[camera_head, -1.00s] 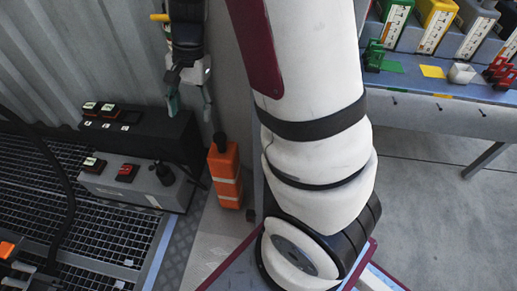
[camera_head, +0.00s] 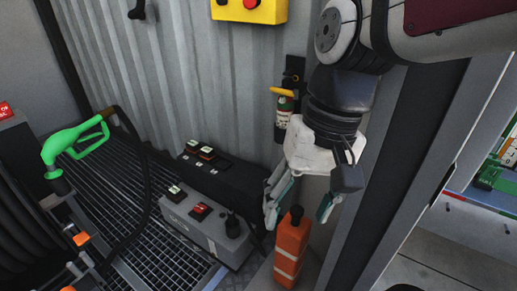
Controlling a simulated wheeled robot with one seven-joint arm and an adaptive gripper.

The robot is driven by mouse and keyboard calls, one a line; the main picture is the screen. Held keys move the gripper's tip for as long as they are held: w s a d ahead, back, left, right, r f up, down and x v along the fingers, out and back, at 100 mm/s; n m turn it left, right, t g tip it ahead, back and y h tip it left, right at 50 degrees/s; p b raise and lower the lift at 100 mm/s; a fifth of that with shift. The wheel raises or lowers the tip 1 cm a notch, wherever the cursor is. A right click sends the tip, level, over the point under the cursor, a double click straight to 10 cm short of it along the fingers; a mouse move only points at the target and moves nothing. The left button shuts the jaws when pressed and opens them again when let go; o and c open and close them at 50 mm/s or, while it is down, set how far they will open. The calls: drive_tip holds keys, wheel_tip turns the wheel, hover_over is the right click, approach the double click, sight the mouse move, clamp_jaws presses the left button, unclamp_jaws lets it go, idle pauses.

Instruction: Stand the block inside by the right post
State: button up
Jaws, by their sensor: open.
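The orange block (camera_head: 291,251) with pale bands and a dark knob on top stands upright on the floor, at the foot of the dark right post (camera_head: 398,150). My gripper (camera_head: 303,207) is open above it, its two teal-tipped fingers spread to the left and right of the block's top. No grip on the block shows. I cannot tell whether a finger touches it. The block's lower end is near the bottom of the view.
A grey control box (camera_head: 208,222) and a black box (camera_head: 238,178) lie left of the block. A green fuel nozzle (camera_head: 75,143) with a black hose stands at the left above floor grating (camera_head: 110,200). A fire extinguisher (camera_head: 284,118) hangs on the corrugated wall behind.

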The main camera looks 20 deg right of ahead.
drive_tip(key=s+n+h, duration=0.2)
drive_tip(key=s+n, duration=0.1)
drive_tip(key=s, duration=0.6)
drive_tip(key=shift+s+d+r, duration=0.2)
drive_tip(key=shift+s+d, duration=0.2)
drive_tip(key=shift+w, duration=0.1)
wheel_tip(320, 180, up, 30)
drive_tip(key=t+p, duration=0.4)
drive_tip(key=p, duration=2.4)
drive_tip(key=shift+d+f, duration=0.2)
drive_tip(key=shift+d, duration=0.15)
